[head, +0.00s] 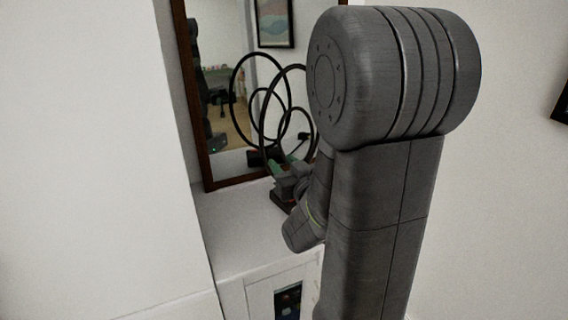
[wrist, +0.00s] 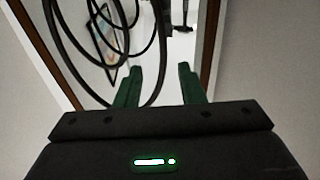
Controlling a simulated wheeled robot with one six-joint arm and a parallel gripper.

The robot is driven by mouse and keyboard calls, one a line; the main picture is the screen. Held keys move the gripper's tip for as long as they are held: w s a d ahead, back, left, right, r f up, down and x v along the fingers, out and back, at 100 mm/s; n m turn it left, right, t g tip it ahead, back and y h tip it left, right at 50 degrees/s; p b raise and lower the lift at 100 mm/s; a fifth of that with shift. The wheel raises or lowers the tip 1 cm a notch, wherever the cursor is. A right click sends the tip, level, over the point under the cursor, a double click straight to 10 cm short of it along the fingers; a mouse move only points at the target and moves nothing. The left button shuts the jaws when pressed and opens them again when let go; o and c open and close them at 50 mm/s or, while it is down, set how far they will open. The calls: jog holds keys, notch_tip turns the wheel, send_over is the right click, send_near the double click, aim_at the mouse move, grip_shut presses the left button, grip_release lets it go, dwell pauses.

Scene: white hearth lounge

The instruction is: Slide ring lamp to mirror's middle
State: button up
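The ring lamp (head: 262,150) has thin black rings and a dark base (head: 283,201) on a white cabinet top, in front of the mirror (head: 206,160). The mirror has a brown frame and reflects the rings. In the head view my gripper (head: 274,168) is low beside the rings, partly hidden by my arm. In the wrist view its green fingers (wrist: 160,68) are apart, with nothing clearly clamped between them. A black ring (wrist: 78,72) curves down past the left finger and into the gap. I cannot tell whether it touches a finger. The lamp base is not clear in the wrist view.
The white cabinet top (head: 235,225) is clear to the left and front of the lamp. A white wall (head: 90,150) stands close at the left. My arm covers the cabinet's right side in the head view. A dark frame (head: 562,105) hangs at the far right.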

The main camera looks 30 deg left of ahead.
aim_at(264, 141)
jog(key=p+x, duration=0.3)
jog(key=x, duration=1)
jog(key=shift+w+a+p, duration=0.25)
jog(key=shift+a+p, duration=0.05)
grip_shut()
dwell(1.0)
